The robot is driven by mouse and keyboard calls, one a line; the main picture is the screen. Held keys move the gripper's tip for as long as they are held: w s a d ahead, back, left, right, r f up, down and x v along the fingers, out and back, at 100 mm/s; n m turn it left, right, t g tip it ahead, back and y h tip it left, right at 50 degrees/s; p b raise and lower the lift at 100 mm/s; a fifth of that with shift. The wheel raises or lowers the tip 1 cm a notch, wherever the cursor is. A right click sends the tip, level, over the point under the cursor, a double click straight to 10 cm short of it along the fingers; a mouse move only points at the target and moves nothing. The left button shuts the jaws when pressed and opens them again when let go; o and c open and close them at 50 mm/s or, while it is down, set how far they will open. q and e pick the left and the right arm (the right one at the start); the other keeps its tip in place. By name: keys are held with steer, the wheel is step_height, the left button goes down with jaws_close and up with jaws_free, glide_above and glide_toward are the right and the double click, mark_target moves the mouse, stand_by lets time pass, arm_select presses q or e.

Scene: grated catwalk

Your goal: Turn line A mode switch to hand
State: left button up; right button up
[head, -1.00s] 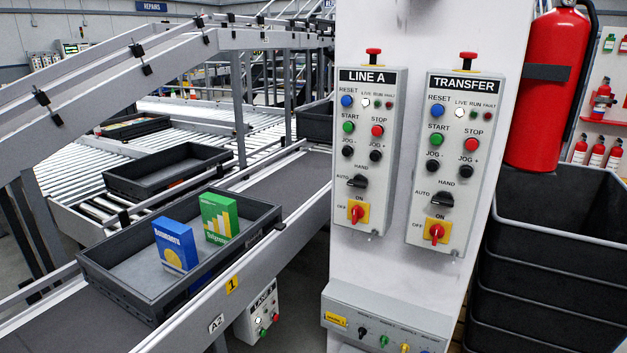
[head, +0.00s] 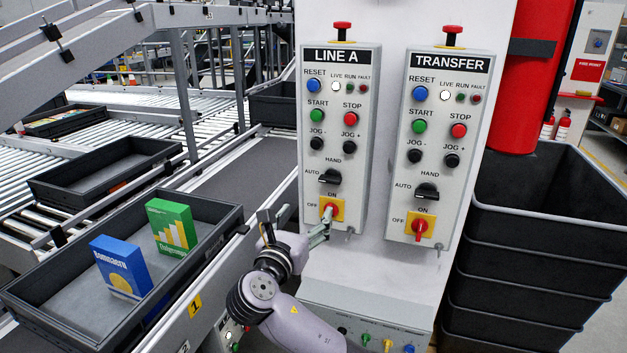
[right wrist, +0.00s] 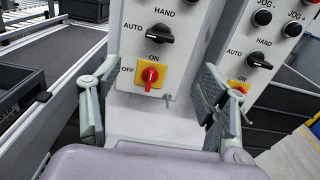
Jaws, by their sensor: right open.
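The line A panel (head: 357,85) is a light grey box on a white column. Its mode switch (head: 329,177) is a black knob under the word HAND, its handle lying sideways towards AUTO; it also shows at the top of the right wrist view (right wrist: 160,34). Below it is a red rotary switch on a yellow plate (right wrist: 151,76), upright towards ON. My right gripper (head: 298,222) is open and empty, just below and in front of the mode switch. In the right wrist view its fingers (right wrist: 157,78) stand wide apart either side of the red switch. My left gripper is not in view.
The similar TRANSFER panel (head: 440,65) stands close on the right with its own black knob (head: 427,192). A conveyor with a grey tray (head: 60,290) holding a blue and a green box is on the left.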

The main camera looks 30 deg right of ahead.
mark_target(329, 180)
steer(key=p+x, duration=0.1)
steer(key=x, duration=1.5)
steer(key=shift+w+d, duration=0.1)
steer(key=shift+c, duration=0.3)
steer(key=shift+f, duration=0.1)
steer(key=c, duration=1.1)
